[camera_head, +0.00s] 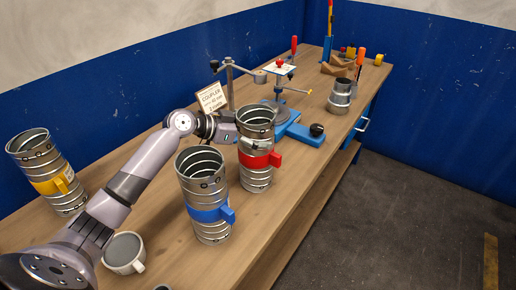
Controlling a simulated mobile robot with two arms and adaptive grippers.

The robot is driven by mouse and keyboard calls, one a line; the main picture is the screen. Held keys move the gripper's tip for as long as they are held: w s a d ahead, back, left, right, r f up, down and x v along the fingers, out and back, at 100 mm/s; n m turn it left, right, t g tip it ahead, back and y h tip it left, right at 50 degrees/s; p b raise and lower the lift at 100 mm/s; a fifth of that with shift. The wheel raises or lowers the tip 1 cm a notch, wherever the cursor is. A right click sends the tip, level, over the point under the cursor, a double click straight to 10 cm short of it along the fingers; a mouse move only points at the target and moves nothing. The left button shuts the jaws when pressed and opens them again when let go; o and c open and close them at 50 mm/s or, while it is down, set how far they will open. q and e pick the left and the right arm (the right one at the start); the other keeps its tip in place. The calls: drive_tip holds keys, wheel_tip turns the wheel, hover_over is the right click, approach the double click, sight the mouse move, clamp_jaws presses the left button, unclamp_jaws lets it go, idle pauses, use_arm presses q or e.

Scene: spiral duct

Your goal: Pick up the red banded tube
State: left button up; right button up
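The red banded tube (257,178) is a ribbed grey metal duct with a red band and a red tab on its right side. It stands upright on the wooden bench (292,192). My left gripper (230,131) is at the upper left side of this tube, close against it in the picture. My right gripper is out of view.
A blue banded tube (206,181) stands just in front and left. A yellow banded tube (35,149) is at the left. A grey cup (125,254) sits near my arm. A blue clamp fixture (298,132) and a coupler sign (212,98) stand behind. A smaller metal fitting (341,97) is farther right.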

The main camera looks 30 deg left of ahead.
use_arm(q)
drive_tip(key=c, duration=1.8)
